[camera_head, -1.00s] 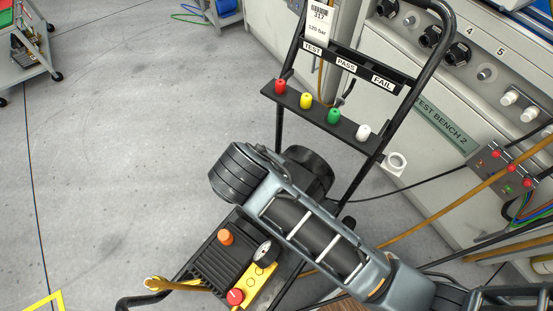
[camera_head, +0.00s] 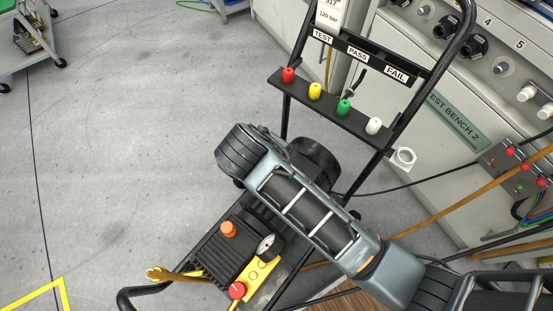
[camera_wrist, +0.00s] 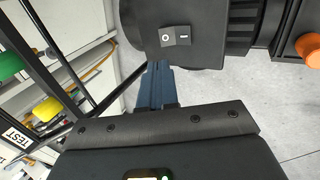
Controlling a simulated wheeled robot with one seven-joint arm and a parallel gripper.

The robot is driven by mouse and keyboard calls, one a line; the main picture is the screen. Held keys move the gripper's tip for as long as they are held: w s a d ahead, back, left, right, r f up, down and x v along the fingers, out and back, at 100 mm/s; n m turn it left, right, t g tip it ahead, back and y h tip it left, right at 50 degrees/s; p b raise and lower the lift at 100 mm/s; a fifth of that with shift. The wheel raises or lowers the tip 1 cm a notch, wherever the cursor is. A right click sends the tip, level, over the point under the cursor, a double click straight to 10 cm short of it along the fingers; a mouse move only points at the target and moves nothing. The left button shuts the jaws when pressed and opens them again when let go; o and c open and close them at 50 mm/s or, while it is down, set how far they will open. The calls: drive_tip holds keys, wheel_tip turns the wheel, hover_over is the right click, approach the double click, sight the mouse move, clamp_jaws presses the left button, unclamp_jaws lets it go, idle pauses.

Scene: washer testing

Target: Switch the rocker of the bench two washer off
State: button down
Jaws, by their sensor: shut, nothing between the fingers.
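The washer (camera_head: 225,262) of bench two stands on a black wheeled frame in front of the bench labelled TEST BENCH 2 (camera_head: 452,122). In the wrist view its rocker (camera_wrist: 175,38), a small dark switch marked O and I, sits on the black motor housing (camera_wrist: 210,16). My gripper (camera_wrist: 157,70) is shut and empty, its fingertips just below the rocker in the picture. I cannot tell whether they touch the housing, nor which side of the rocker is pressed in. In the head view my arm hides the rocker and the gripper.
The frame's rack (camera_head: 330,112) carries red, yellow, green and white nozzles close by my arm. A red knob (camera_head: 237,290), a gauge (camera_head: 267,244) and an orange cap (camera_head: 228,229) are on the washer. A black cable runs towards the bench. Open floor lies to the left.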

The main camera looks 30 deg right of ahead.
drive_tip(key=b+x, duration=0.1)
drive_tip(key=x, duration=0.7)
drive_tip(key=shift+d+f+b, duration=0.15)
drive_tip(key=shift+f+b, duration=0.1)
drive_tip(key=shift+b, duration=0.15)
drive_tip(key=shift+w+d+y+p, duration=0.15)
drive_tip(key=shift+d+y+p, duration=0.15)
drive_tip(key=shift+p, duration=0.65)
drive_tip(key=shift+a+f+b, duration=0.1)
drive_tip(key=shift+f+b, duration=0.2)
drive_tip(key=shift+b, duration=0.05)
drive_tip(key=shift+s+a+r+p, duration=0.15)
drive_tip(key=shift+s+a+p, duration=0.15)
drive_tip(key=shift+a+p, duration=0.35)
drive_tip(key=shift+r, duration=0.1)
